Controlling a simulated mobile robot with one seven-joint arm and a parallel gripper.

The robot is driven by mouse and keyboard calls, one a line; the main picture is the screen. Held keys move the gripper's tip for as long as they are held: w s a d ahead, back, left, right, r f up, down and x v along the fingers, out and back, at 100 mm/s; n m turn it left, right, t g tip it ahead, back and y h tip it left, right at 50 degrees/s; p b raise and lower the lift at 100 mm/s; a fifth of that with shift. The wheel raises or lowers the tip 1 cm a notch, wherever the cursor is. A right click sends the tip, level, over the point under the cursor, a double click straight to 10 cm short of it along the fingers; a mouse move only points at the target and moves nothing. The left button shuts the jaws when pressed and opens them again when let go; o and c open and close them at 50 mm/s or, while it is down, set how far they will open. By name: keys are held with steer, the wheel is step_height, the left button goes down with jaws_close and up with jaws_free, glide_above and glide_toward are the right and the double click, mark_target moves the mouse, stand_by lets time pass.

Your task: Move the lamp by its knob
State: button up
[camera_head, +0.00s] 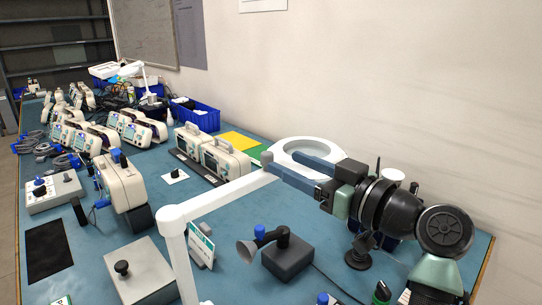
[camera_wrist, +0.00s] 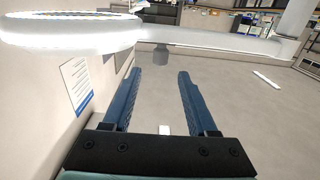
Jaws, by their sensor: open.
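The lamp is a white ring lamp (camera_head: 305,152) on a long white arm (camera_head: 225,192), standing over the blue bench. Its glowing ring (camera_wrist: 70,32) fills the upper left of the wrist view. In the wrist view the knob lies just beyond the gap between my fingertips (camera_wrist: 158,73), seemingly untouched.
A blue bin (camera_head: 197,117) stands farther back. The pale wall (camera_head: 400,80) runs close behind the ring.

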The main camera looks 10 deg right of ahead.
steer(key=shift+v, duration=1.5)
steer(key=s+a+r+m+t+h, duration=0.1)
steer(key=a+r+m+t+h, duration=0.2)
steer(key=a+r+t+h, duration=0.65)
steer(key=s+a+r+m+t+p, duration=0.2)
steer(key=s+a+r+m+t, duration=0.15)
steer(key=s+r, duration=1.25)
step_height(320, 180, up, 17)
steer(key=p, duration=1.6)
steer(key=shift+w+g, duration=0.3)
steer(key=shift+w, duration=0.05)
steer(key=shift+a+f+h, duration=0.15)
steer(key=shift+h, duration=0.1)
